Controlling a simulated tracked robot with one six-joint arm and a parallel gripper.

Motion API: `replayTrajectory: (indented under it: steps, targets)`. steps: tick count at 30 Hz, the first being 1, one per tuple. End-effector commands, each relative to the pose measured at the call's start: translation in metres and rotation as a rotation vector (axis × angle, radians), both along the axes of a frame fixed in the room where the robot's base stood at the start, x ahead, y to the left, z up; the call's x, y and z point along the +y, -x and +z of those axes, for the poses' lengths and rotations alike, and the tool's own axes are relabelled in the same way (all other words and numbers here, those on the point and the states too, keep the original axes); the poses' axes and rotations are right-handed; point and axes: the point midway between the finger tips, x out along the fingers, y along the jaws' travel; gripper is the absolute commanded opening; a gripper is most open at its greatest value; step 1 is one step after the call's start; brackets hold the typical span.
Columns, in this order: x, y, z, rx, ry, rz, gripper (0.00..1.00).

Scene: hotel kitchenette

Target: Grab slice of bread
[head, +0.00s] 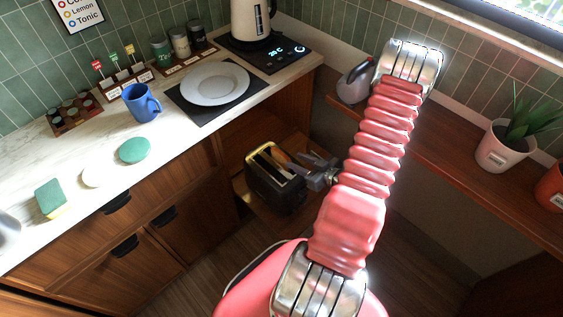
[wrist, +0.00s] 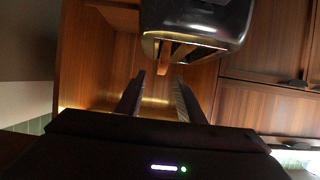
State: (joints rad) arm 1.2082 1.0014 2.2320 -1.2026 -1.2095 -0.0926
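A dark toaster (head: 272,185) with a shiny pale top rim stands on a low wooden shelf under the counter. A brown piece that looks like the bread slice (head: 284,159) shows at its top, beside my gripper (head: 312,162). In the wrist view the toaster (wrist: 205,18) is at the top edge, with brown slice-like pieces (wrist: 164,58) below its bright rim. My gripper (wrist: 158,80) has its two fingers apart, with a visible gap between them. The slice's full outline is hidden, and I cannot tell whether a finger touches it.
The marble counter (head: 185,133) above holds a white plate (head: 215,84) on a dark mat, a blue mug (head: 141,103), a green sponge (head: 50,197) and a kettle. Cabinet fronts (head: 130,225) stand left of the toaster. A wooden ledge (head: 455,160) with plants runs along the right.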

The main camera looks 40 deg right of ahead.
Motion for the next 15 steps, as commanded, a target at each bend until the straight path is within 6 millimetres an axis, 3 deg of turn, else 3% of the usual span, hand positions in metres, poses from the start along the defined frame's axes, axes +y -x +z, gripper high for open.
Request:
replayTrajectory:
  steps: [9, 15]
  targets:
    - [0.002, -0.034, -0.014, 0.000, 0.000, 0.002, 0.35]
    - [0.001, -0.037, -0.015, 0.000, 0.000, -0.001, 0.35]
